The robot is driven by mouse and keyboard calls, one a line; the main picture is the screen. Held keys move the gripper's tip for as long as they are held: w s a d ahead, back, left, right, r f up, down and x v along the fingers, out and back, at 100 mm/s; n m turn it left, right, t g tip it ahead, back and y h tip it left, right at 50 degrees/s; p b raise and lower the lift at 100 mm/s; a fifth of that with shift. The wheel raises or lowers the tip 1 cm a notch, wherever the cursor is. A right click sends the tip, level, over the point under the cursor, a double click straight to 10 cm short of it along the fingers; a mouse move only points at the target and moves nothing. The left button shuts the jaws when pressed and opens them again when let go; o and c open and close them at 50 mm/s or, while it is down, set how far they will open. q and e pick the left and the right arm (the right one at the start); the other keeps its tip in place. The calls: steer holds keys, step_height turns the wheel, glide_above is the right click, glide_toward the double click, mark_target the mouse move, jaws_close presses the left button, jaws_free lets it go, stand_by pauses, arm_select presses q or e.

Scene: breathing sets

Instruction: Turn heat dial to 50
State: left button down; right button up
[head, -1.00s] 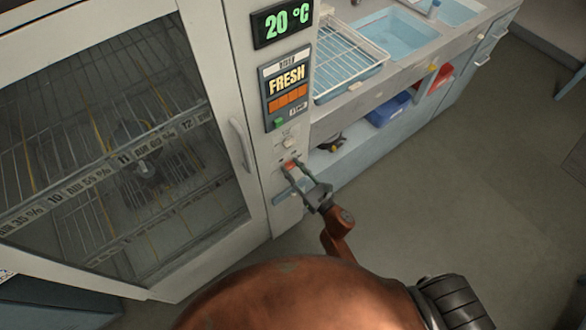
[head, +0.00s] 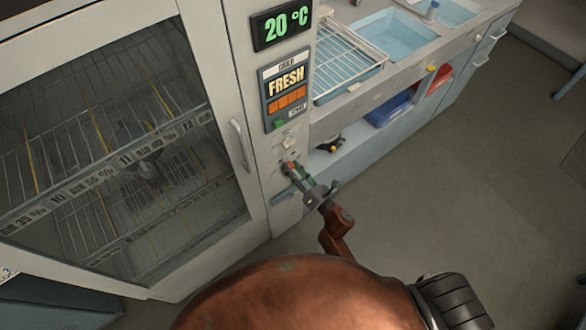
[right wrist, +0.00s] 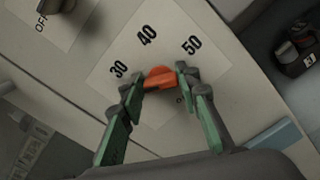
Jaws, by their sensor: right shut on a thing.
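The heat dial is an orange-red knob (right wrist: 158,77) on a white plate marked 30, 40 and 50 in the right wrist view. In the head view the red dial (head: 290,166) is low on the cabinet's front panel. My right gripper (right wrist: 160,82) is shut on the dial, one green-padded finger on each side. In the head view the right gripper (head: 293,170) reaches the panel from below right. I cannot tell exactly which mark the dial points to. My left gripper is not in view.
The cabinet display (head: 282,24) reads 20 °C. Below it is a panel labelled FRESH (head: 287,82). Another knob with an OFF mark (right wrist: 52,6) sits nearby. The glass door (head: 110,150) stands left; a counter with a wire rack (head: 345,60) is right.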

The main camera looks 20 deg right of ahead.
steer(key=m+p, duration=0.1)
steer(key=m, duration=0.2)
steer(key=shift+m, duration=0.3)
steer(key=m+p, duration=0.1)
steer(key=m, duration=0.2)
steer(key=shift+m, duration=0.3)
steer(key=m+p, duration=0.1)
steer(key=m, duration=0.2)
steer(key=shift+f+m+p, duration=0.1)
steer(key=shift+m+p, duration=0.3)
steer(key=m+p, duration=0.2)
steer(key=m, duration=0.2)
steer(key=shift+f, duration=0.1)
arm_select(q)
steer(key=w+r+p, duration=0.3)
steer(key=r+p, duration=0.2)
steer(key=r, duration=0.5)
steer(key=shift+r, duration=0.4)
arm_select(e)
steer(key=shift+a+f+m, duration=0.1)
steer(key=shift+f+m, duration=0.05)
steer(key=shift+m, duration=3.4)
steer(key=shift+a+f+m, duration=0.1)
steer(key=shift+f+m, duration=0.05)
steer(key=shift+m, duration=3.4)
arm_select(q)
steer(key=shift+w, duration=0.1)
arm_select(e)
steer(key=shift+s, duration=0.1)
